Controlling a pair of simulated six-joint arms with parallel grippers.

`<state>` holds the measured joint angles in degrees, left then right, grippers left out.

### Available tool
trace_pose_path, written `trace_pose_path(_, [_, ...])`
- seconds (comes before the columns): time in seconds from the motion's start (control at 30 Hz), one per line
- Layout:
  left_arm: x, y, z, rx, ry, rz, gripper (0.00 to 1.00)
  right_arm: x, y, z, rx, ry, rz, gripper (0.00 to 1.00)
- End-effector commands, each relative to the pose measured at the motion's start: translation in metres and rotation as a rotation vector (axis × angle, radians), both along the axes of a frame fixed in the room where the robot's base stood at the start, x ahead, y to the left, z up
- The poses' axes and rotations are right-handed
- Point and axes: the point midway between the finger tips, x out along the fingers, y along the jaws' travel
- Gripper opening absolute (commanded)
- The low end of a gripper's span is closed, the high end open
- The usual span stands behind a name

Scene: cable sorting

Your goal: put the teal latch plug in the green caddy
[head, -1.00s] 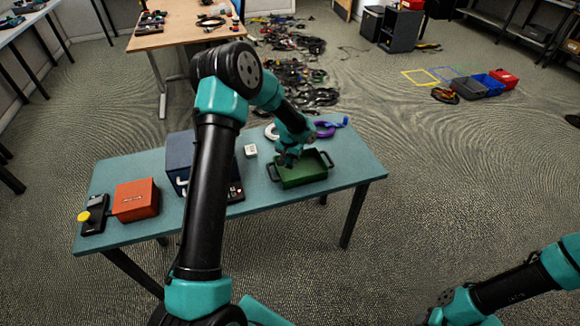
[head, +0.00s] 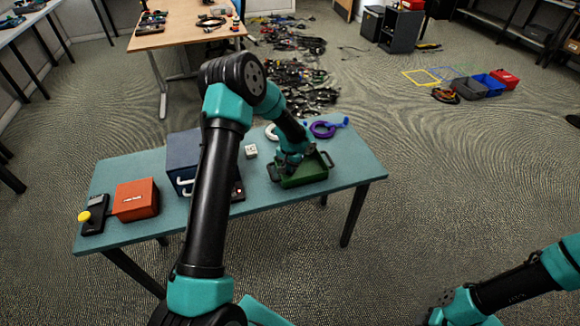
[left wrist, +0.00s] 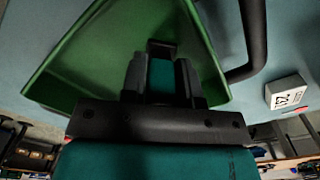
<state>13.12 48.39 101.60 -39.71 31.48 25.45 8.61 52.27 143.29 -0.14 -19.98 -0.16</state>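The green caddy (head: 316,177) stands on the right part of the teal table, with black handles at its ends. My left gripper (head: 287,172) reaches down into the caddy from above. In the left wrist view, my left gripper (left wrist: 160,78) is shut on the teal latch plug (left wrist: 161,76), whose dark end shows beyond the fingertips. The plug is inside the caddy's outline; I cannot tell whether it touches the floor of the caddy (left wrist: 90,55). The plug is hidden in the head view.
A white cube (head: 251,152) lies left of the caddy. A dark blue box (head: 184,150), an orange box (head: 136,199) and a black device with a yellow knob (head: 95,215) stand further left.

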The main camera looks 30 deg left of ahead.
Motion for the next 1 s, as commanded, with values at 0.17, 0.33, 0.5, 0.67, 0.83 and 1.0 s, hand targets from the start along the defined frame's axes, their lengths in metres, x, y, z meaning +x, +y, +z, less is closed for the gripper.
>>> trace_pose_path(0.17, [0.000,0.000,0.001,0.000,-0.001,0.000,0.46,0.000,0.000,0.000,0.000,0.000,0.000,0.43])
trace_pose_path(0.33, [0.000,0.000,0.001,0.000,-0.001,0.000,0.51,0.000,0.000,0.000,0.000,0.000,0.000,0.43])
trace_pose_path(0.5, [0.000,0.000,0.002,0.000,-0.001,0.000,0.51,0.000,0.000,0.000,0.000,0.000,0.000,0.43])
trace_pose_path(0.67, [0.001,0.000,0.013,0.000,-0.003,0.000,0.51,0.000,0.000,0.000,0.000,0.000,0.000,0.43])
trace_pose_path(0.83, [0.001,0.000,0.038,0.000,-0.005,0.000,0.51,0.000,0.000,0.000,0.000,0.000,0.000,0.43])
trace_pose_path(1.0, [0.001,0.000,0.071,0.001,-0.005,-0.001,0.51,0.000,0.000,0.000,0.000,0.000,0.000,0.43])
